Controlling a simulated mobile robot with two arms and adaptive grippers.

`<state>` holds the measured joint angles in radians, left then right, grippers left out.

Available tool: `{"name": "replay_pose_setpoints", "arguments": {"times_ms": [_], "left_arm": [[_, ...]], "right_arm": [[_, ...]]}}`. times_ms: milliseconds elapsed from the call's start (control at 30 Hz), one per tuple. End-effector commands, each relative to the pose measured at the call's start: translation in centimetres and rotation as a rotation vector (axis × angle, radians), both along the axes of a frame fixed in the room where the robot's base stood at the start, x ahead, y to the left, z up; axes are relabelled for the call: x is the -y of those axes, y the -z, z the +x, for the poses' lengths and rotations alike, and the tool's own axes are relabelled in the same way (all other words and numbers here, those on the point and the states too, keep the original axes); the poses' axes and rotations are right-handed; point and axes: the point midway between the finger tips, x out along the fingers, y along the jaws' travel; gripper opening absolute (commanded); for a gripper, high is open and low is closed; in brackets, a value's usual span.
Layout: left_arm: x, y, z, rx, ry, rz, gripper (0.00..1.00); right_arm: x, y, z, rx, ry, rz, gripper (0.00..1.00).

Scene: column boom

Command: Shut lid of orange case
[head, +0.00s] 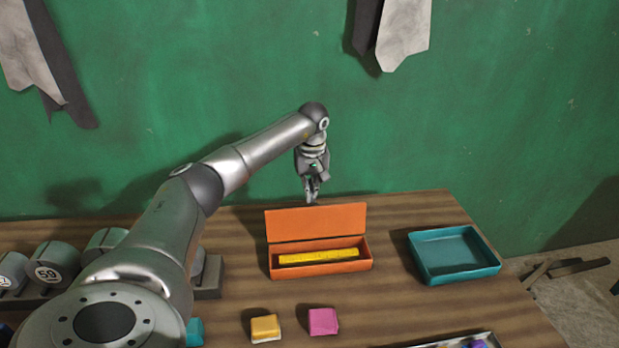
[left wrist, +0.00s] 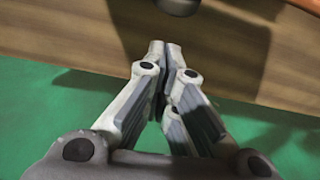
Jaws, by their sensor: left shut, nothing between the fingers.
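The orange case (head: 318,268) stands on the wooden table with its lid (head: 316,222) open, raised upright at the back edge. A yellow bar, marked like a ruler, (head: 318,256) lies inside the case. My left gripper (head: 312,196) is shut and empty, pointing down just above and behind the top edge of the lid. In the left wrist view the shut fingers (left wrist: 167,62) are over the table's back edge, and a bit of orange (left wrist: 306,6) shows at the top right corner. My right gripper is not in view.
A teal tray (head: 458,272) stands right of the case. A yellow block (head: 265,327) and a pink block (head: 323,321) lie in front. Dumbbells (head: 54,262) sit on a rack at the left. A green wall (head: 240,80) rises close behind the table.

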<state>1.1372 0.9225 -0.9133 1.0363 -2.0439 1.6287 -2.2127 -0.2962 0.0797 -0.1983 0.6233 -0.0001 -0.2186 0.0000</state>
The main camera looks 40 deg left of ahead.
Motion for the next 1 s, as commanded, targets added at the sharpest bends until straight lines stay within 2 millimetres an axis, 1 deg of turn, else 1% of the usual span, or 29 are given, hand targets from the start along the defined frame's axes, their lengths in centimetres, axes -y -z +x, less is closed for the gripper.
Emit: {"name": "replay_pose_setpoints", "arguments": {"times_ms": [33,133,400,767,1000], "left_arm": [[0.4,-0.2,-0.4,-0.003,0.004,0.001,0.00],[1.0,-0.4,-0.9,-0.002,0.002,0.001,0.00],[1.9,-0.5,-1.4,-0.003,-0.001,0.000,0.00],[1.8,-0.5,-1.5,-0.001,-0.001,0.001,0.00],[0.8,-0.8,-1.6,0.026,-0.001,0.036,0.00]], "right_arm": [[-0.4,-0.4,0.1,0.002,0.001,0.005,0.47],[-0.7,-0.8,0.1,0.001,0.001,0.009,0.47],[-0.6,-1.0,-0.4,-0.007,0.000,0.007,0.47],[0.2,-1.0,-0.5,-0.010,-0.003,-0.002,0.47],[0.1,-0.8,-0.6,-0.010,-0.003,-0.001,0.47]]}}
